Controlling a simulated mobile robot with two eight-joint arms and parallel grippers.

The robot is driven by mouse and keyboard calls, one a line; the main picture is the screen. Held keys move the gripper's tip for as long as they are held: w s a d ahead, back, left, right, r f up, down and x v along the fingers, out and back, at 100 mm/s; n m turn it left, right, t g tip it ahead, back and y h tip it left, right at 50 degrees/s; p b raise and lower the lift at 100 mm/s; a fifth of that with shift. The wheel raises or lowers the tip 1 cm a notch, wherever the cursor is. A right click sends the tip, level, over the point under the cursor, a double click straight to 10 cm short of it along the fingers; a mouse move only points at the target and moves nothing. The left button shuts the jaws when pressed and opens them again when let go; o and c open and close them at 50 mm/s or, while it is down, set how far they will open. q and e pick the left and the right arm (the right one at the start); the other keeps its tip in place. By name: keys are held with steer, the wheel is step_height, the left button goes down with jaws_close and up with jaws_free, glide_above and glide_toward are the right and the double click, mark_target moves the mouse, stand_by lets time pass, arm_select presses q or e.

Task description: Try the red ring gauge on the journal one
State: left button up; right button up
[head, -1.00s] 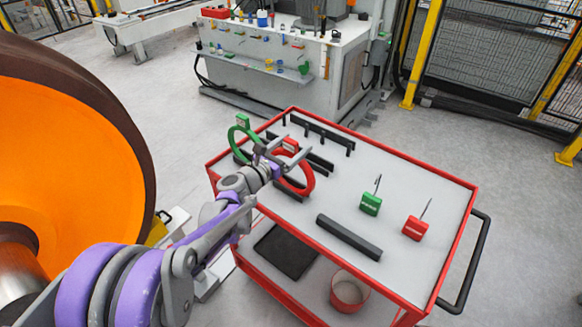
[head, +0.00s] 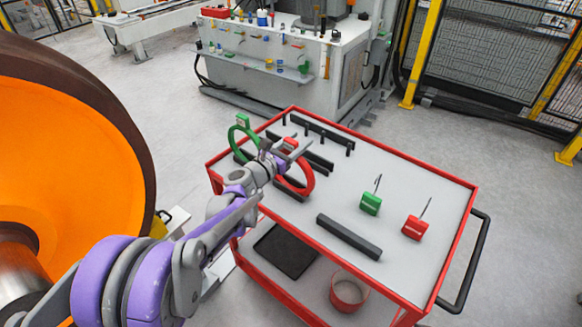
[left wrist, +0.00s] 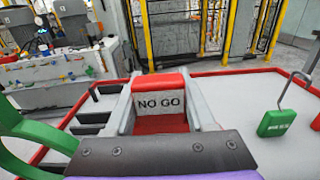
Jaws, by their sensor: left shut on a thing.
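The red ring gauge (head: 312,178) stands in a black rack on the trolley's left side, its ring upright. Its red block shows the words NO GO in the left wrist view (left wrist: 160,104). My left gripper (head: 289,148) is shut on that block, with one grey finger on each side of it. In the left wrist view the fingers (left wrist: 160,118) flank the block and the ring is hidden below. A bare metal shaft end, apparently a journal (head: 20,264), shows at the left beside the orange wheel (head: 75,165). My right gripper is out of view.
A green ring gauge (head: 235,137) stands close to the left of the red one. A green block gauge (head: 371,204) and a red block gauge (head: 415,227) stand on the red-rimmed trolley (head: 455,250). A black bar (head: 348,237) lies near its front edge.

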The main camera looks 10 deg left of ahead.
arm_select(q)
jaws_close()
step_height(320, 180, up, 8)
steer(key=p, duration=0.4)
steer(key=shift+r, duration=0.25)
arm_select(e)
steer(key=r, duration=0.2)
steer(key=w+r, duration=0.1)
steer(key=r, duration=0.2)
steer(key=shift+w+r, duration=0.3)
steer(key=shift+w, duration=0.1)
arm_select(q)
steer(key=shift+s, duration=0.1)
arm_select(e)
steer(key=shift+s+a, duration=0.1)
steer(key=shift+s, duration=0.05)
